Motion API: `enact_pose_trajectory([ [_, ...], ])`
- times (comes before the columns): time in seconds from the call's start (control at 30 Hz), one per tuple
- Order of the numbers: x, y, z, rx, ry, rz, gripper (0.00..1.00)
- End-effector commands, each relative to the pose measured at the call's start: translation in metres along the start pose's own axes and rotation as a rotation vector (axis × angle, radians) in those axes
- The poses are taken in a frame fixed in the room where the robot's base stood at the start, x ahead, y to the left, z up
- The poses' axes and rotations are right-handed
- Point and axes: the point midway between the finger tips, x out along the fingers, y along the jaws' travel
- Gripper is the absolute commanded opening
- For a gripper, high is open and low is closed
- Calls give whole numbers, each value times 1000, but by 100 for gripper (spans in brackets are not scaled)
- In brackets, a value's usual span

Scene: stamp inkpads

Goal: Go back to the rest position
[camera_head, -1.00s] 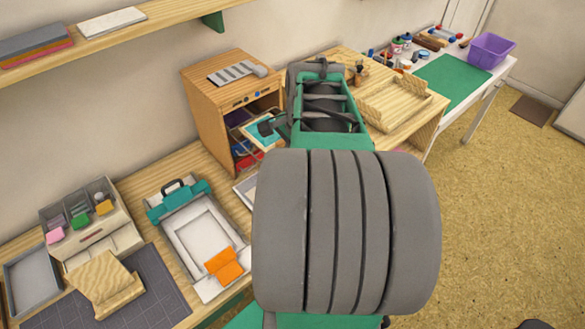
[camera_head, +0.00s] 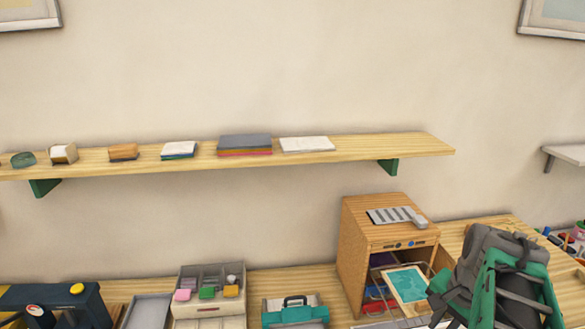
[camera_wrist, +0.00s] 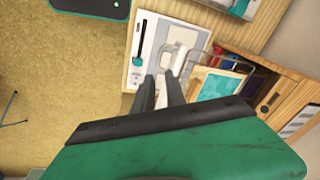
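My gripper (camera_wrist: 160,76) shows in the wrist view with two dark fingers a small gap apart and nothing clearly held between them. The fingers point toward a white board-like device (camera_wrist: 140,72) on the wooden bench, beside the open cabinet. The wooden cabinet (camera_head: 367,232) stands on the bench in the head view. A teal-faced tray (camera_head: 407,284) sticks out of its open front and also shows in the wrist view (camera_wrist: 214,86). My green and grey arm is at the lower right of the head view, close to the cabinet; the fingertips are hard to make out there.
A wall shelf (camera_head: 350,147) with stacked pads and small blocks runs above the bench. In the wrist view, open floor (camera_wrist: 50,80) lies to the left.

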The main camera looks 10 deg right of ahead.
Motion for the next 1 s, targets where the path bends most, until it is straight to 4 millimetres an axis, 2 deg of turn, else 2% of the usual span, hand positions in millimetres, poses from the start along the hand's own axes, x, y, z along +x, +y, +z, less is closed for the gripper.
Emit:
enact_pose_trajectory([
  [0.17, 23, 22, 16, -255, 8, 32, 16],
  [0.23, 30, 20, 34, -397, 22, 44, 16],
  [0.47, 34, -25, 96, -677, 56, 24, 16],
  [0.57, 29, -52, 127, -811, 71, -10, 16],
  [0.7, 10, -95, 173, -1020, 109, -90, 16],
  [0.8, 5, -111, 199, -1121, 110, -125, 16],
  [0.9, 4, -116, 209, -1158, 105, -135, 16],
  [1.0, 4, -116, 209, -1159, 105, -135, 16],
])
